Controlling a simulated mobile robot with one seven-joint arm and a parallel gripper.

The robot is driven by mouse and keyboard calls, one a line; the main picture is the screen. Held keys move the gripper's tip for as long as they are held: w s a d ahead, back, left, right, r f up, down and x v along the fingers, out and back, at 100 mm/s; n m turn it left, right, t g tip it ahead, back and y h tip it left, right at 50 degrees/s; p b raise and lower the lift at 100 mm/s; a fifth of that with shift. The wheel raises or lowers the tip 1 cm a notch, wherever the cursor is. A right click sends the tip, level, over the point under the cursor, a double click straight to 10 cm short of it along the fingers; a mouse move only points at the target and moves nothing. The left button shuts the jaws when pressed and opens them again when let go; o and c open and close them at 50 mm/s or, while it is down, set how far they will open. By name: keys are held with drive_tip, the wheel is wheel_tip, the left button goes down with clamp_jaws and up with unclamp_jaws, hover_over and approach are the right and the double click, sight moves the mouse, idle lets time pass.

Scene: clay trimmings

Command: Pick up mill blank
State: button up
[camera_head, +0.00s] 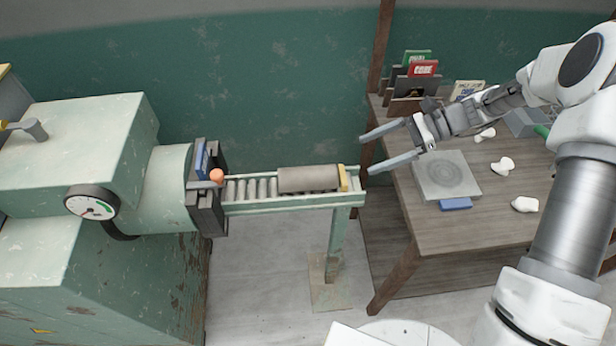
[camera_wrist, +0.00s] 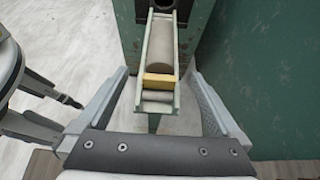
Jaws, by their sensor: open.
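The mill blank looks to be the grey-brown cylinder (camera_head: 308,179) lying on the roller conveyor (camera_head: 290,202), against a yellow stop block (camera_head: 344,178) at the conveyor's right end. In the wrist view the cylinder (camera_wrist: 162,52) lies lengthwise beyond the yellow block (camera_wrist: 158,81). My gripper (camera_head: 364,154) is open and empty, just right of the conveyor's end, with its fingers pointing left towards it. In the wrist view the conveyor end shows between the two spread fingers (camera_wrist: 160,85). Nothing is between the jaws.
A green machine (camera_head: 80,180) with a dark outlet stands at the conveyor's left end. A wooden table (camera_head: 485,215) on the right holds a square plate with a disc (camera_head: 446,176), white lumps (camera_head: 503,165) and books (camera_head: 422,70). A green wall runs behind.

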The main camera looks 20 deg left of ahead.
sight(307, 177)
drive_tip(key=b+x, duration=0.1)
drive_tip(key=x, duration=1.6)
drive_tip(key=shift+a, duration=0.35)
drive_tip(key=shift+w+r, duration=0.1)
clamp_jaws()
